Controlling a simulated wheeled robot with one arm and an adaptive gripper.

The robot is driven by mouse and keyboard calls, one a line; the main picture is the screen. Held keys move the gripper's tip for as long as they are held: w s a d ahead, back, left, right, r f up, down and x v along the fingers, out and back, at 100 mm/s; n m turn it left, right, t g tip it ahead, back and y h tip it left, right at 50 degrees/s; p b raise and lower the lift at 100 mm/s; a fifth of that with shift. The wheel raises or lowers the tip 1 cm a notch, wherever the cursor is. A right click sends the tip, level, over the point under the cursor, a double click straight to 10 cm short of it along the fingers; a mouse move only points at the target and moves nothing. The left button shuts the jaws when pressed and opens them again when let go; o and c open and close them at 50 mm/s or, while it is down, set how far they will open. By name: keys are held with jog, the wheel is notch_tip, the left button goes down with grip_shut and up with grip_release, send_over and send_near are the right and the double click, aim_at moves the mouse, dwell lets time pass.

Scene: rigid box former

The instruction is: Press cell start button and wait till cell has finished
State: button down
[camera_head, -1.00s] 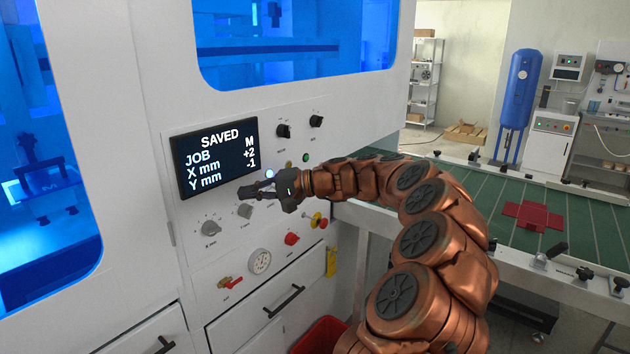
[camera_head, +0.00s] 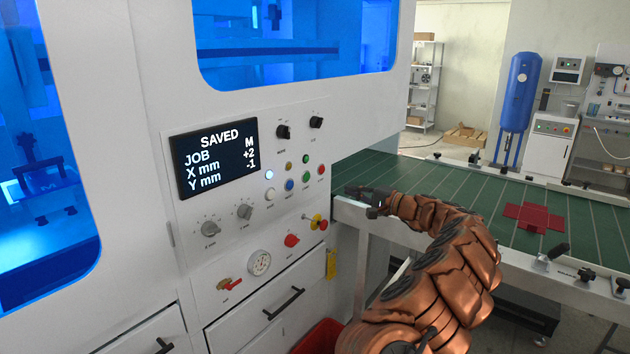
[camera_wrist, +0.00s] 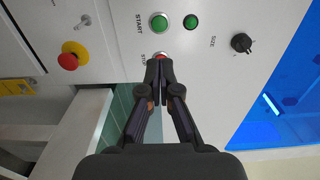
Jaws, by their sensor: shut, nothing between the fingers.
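The green start button (camera_head: 305,177) is on the white machine panel, left of the red stop button (camera_head: 320,169). In the wrist view the start button (camera_wrist: 159,22), labelled START, lies beyond my fingertips, and the red stop button (camera_wrist: 160,55) is partly hidden behind them. A green lamp or button (camera_wrist: 190,21) is beside the start button. The display (camera_head: 215,158) reads SAVED, JOB M, X mm +2, Y mm -1. My gripper (camera_head: 352,190) is shut and empty, right of the panel in the head view. Whether it touches anything is unclear.
A red and yellow emergency stop (camera_wrist: 70,60) and a size knob (camera_wrist: 241,42) flank the buttons. A green conveyor (camera_head: 470,190) carries a red cross-shaped blank (camera_head: 532,215). Blue windows (camera_head: 290,45) show the machine's inside.

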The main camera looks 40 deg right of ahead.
aim_at(308, 178)
jog(key=shift+w, duration=0.1)
jog(key=p+x, duration=0.3)
jog(key=x, duration=0.9)
jog(key=shift+w+a+p, duration=0.1)
jog(key=shift+a+p, duration=0.05)
jog(key=shift+p, duration=0.2)
jog(key=shift+x, duration=0.8)
jog(key=shift+f, duration=0.15)
